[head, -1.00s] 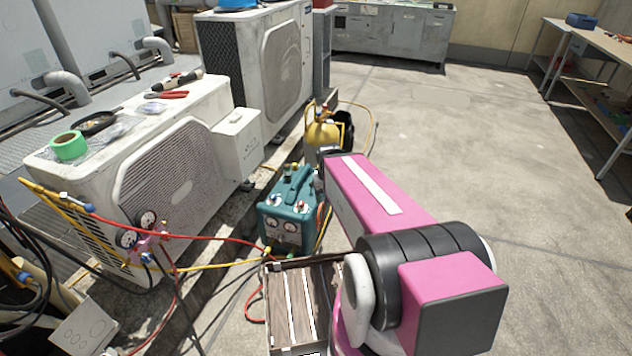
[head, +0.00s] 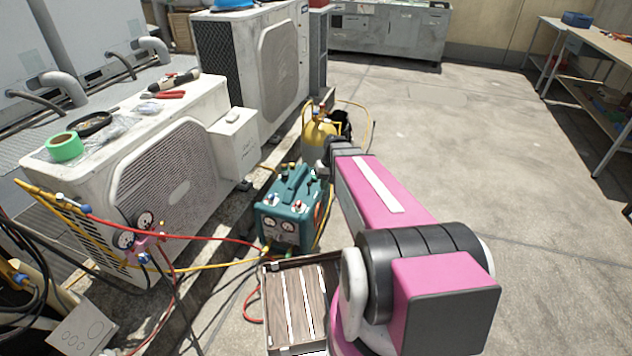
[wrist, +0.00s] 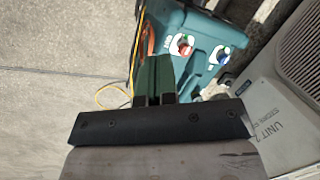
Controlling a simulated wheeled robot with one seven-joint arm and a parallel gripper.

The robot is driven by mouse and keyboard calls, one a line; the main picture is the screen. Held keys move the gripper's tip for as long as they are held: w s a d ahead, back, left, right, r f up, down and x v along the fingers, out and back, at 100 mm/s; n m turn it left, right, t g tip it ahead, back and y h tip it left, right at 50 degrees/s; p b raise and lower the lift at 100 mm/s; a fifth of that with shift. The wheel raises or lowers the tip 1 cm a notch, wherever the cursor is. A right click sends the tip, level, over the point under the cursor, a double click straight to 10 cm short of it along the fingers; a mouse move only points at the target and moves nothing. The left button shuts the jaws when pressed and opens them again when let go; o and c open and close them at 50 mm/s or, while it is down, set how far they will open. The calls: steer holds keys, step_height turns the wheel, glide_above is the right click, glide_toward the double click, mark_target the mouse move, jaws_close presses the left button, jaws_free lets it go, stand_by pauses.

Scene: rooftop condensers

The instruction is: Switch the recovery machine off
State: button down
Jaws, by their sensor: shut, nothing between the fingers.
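The recovery machine (head: 288,210) is a teal box with a top handle, two gauges and coloured knobs, standing upright on the ground beside the nearer condenser. In the wrist view its teal body (wrist: 205,20) is at the top, with a red-marked knob (wrist: 182,45) and a blue-marked knob (wrist: 220,54). My gripper (wrist: 152,62) is shut and empty, its dark green fingers overlapping the machine's edge in the picture. I cannot tell whether they touch it. In the head view, my arm reaches to the machine's right; the fingers are not clear there. I cannot make out the power switch.
A yellow cylinder (head: 318,132) stands behind the machine. Red hoses (head: 205,238) and yellow hoses run left to the gauge manifold (head: 138,238). Condensers (head: 185,165) line the left; open concrete (head: 460,150) lies right.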

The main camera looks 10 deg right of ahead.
steer(key=w+d+f+y, duration=0.3)
steer(key=w+d, duration=0.3)
steer(key=w, duration=0.5)
steer(key=w+d+f+y, duration=0.3)
steer(key=w+d, duration=0.3)
steer(key=w, duration=0.5)
steer(key=shift+f+n, duration=0.4)
steer(key=shift+f, duration=0.35)
glide_toward(309, 187)
step_height(309, 187, down, 3)
steer(key=d, duration=0.2)
steer(key=a, duration=0.1)
steer(key=a+f, duration=0.1)
steer(key=a, duration=0.1)
steer(key=shift+w+a, duration=0.2)
steer(key=shift+a, duration=0.7)
